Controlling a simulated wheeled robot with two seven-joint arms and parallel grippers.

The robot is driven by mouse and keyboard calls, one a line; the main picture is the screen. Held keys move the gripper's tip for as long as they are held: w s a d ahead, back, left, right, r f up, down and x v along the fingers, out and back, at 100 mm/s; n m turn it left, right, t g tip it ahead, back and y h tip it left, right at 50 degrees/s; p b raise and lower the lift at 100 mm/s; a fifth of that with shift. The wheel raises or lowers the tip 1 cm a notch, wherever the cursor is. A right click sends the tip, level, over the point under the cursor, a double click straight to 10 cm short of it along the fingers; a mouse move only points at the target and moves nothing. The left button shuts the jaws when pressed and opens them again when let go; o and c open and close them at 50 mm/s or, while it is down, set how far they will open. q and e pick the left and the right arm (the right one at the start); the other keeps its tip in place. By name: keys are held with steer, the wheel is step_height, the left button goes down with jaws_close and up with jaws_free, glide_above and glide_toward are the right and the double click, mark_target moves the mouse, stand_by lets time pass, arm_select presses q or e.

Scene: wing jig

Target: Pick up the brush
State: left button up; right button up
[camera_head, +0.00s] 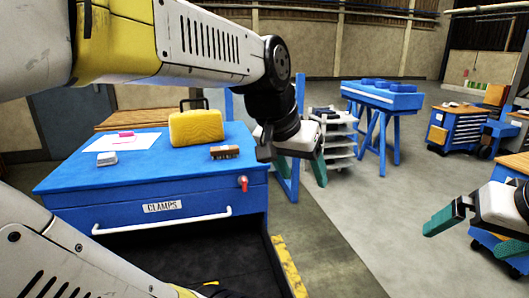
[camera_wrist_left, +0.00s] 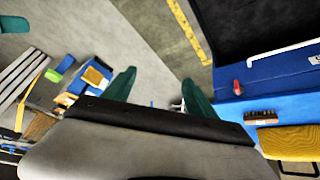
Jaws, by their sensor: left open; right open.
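The brush (camera_head: 225,152), with a brown wooden back and dark bristles, lies on the blue cabinet top near its right edge, beside a yellow case. The brush also shows in the left wrist view (camera_wrist_left: 260,115), at the right. My left gripper (camera_head: 305,172) is open and empty, to the right of the brush and past the cabinet's right edge. Its green fingers also show in the left wrist view (camera_wrist_left: 155,90), apart from the brush. My right gripper (camera_head: 470,238) is open and empty at the far right, over the floor.
The yellow case (camera_head: 196,128), a white sheet (camera_head: 115,142), a pink item and a small grey block lie on top. A red knob (camera_head: 244,183) sits at the front corner.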

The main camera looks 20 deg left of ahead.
arm_select(q)
steer(key=w+a+r+m+g, duration=0.15)
steer(key=w+a+r, duration=0.35)
steer(key=w, duration=0.5)
steer(key=m+g+h, duration=0.1)
steer(key=m+h, duration=0.1)
steer(key=m, duration=0.5)
glide_above(224, 147)
steer(key=s+a, duration=0.2)
steer(key=s, duration=0.1)
steer(key=f, duration=1)
steer(key=shift+w+d, duration=0.1)
steer(key=shift+w, duration=0.1)
steer(key=shift+f, duration=0.3)
steer(key=x, duration=0.6)
steer(key=shift+w+f, duration=0.15)
steer(key=shift+w, duration=0.15)
steer(key=shift+d+f+g, duration=0.1)
steer(key=shift+f+g, duration=0.15)
steer(key=shift+f, duration=0.05)
steer(key=shift+w+f, duration=0.1)
steer(key=shift+f, duration=0.15)
